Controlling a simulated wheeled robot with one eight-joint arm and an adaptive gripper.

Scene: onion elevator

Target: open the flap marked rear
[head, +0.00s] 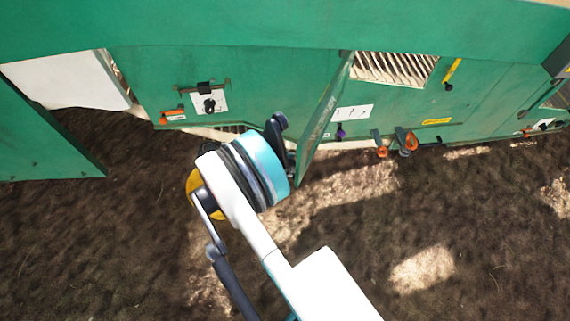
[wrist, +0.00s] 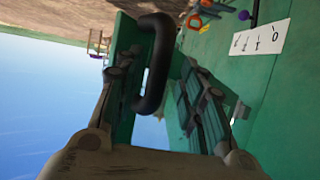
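A green flap (head: 324,112) stands swung out from the green machine wall in the head view, beside a slatted opening. No rear marking on it can be read. In the wrist view a black bar handle (wrist: 158,62) sits on the green flap panel (wrist: 124,42). My gripper (wrist: 155,75) has its fingers apart, with the handle between them. The handle is nearer the left finger, and a gap shows towards the right finger. In the head view my gripper (head: 279,140) is at the flap's near left side, mostly hidden by my wrist.
A white scale plate (head: 351,113) and a purple knob (head: 341,131) are on the wall right of the flap. Orange-handled fittings (head: 411,140) stick out further right. A latch plate (head: 208,102) is at left. The brown ground (head: 460,230) in front is clear.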

